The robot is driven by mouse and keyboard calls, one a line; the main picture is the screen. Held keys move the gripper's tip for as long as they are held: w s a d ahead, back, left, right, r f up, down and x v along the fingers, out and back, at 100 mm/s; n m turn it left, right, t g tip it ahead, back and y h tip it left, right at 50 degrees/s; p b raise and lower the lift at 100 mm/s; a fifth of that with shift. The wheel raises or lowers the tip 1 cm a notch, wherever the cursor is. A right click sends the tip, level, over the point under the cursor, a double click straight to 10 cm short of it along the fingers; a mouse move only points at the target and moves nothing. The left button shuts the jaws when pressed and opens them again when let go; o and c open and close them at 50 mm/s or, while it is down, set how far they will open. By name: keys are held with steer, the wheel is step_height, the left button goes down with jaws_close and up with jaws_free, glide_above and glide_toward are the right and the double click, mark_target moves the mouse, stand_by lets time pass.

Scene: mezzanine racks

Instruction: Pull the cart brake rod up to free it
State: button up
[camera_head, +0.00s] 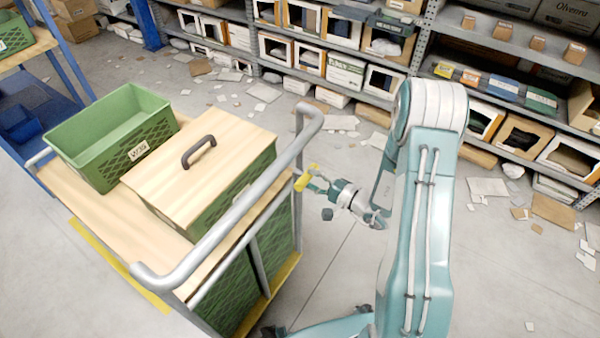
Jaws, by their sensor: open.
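The cart (70,200) stands at the left, with a wooden top and a grey tubular handle (240,205) along its near right side. A small yellow piece (304,180) shows just right of the handle, by the cart's right end; it looks like the grip of the brake rod. The rod's shaft cannot be made out. My gripper (313,184) is at the end of my teal arm, pointing left, with its tips at or very close to the yellow piece. It is open. Whether the fingers touch or surround the piece cannot be told.
A green crate (85,150) and a wooden-lidded green box (215,190) with a dark handle sit on the cart. Racks (400,62) with boxes line the back. Paper scraps litter the floor; the floor below my gripper is clear.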

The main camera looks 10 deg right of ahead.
steer(key=v, duration=0.6)
steer(key=shift+s+d, duration=0.25)
steer(key=shift+d, duration=0.05)
steer(key=s+a+r+n+g, duration=0.9)
steer(key=s+a+r+g, duration=0.15)
steer(key=r+g, duration=0.2)
steer(key=s+d+r+n+t+h, duration=0.1)
steer(key=s+d+r+t+h, duration=0.1)
steer(key=s+r+h, duration=0.2)
steer(key=s+d+r+n+t+h, duration=0.1)
steer(key=s+d+r+t+h, duration=0.2)
steer(key=r+h, duration=0.5)
steer(key=shift+s+d+r+h, duration=0.3)
steer(key=shift+s+r+h, duration=0.1)
steer(key=shift+s, duration=0.5)
stand_by(0.8)
